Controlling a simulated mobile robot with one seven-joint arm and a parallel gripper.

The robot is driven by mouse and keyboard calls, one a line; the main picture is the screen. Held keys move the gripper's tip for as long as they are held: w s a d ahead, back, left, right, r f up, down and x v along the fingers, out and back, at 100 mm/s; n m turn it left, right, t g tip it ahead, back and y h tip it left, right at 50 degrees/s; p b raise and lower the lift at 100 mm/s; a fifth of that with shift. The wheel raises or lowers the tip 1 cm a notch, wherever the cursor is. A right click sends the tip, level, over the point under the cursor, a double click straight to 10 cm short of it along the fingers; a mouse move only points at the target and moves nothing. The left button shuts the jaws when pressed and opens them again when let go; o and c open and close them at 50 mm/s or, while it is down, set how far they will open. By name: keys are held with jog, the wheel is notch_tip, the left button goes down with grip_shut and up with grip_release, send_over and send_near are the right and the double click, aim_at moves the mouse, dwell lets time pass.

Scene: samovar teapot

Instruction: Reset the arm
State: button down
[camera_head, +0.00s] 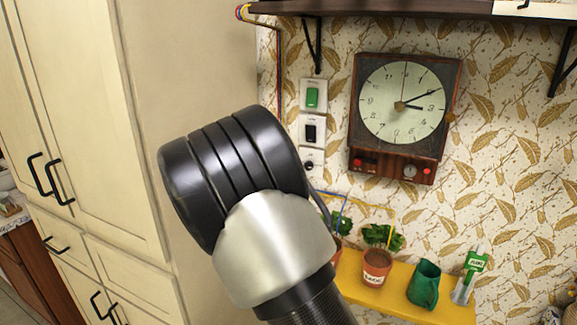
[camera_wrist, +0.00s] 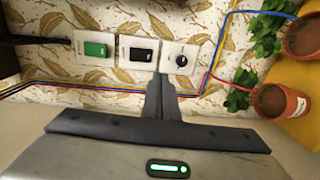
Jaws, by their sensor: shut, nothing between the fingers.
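My gripper (camera_wrist: 160,97) shows in the wrist view with its dark fingers together and nothing between them. Its fingertips point toward the papered wall, just below the wall switches as pictured. In the head view my black and silver arm fills the middle and hides the gripper. The green switch (camera_head: 312,97), the black switch (camera_head: 311,128) and a round knob (camera_head: 309,164) sit in a column on the wall right of my arm. The wrist view also shows the green switch (camera_wrist: 95,49), the black switch (camera_wrist: 138,54) and the knob (camera_wrist: 181,61).
A wooden clock (camera_head: 404,115) hangs on the wall under a dark shelf (camera_head: 420,12). A tall cream cabinet (camera_head: 190,70) stands close on the left.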

jog(key=shift+d, duration=0.1)
jog(key=s+d+r+m+g+p, duration=0.35)
jog(key=s+d+m+g, duration=0.55)
jog(key=s+d, duration=1)
jog(key=s+a+r+m+y+p, duration=0.1)
jog(key=s+a+y, duration=0.3)
jog(key=s, duration=0.8)
jog(key=s+a+r+m+y, duration=0.1)
jog(key=s+a+y, duration=0.3)
jog(key=s, duration=0.8)
jog(key=a+m, duration=0.1)
jog(key=a, duration=0.1)
jog(key=shift+s+a+r+p, duration=0.25)
jog(key=shift+a+r+p, duration=0.1)
jog(key=shift+r+p, duration=0.05)
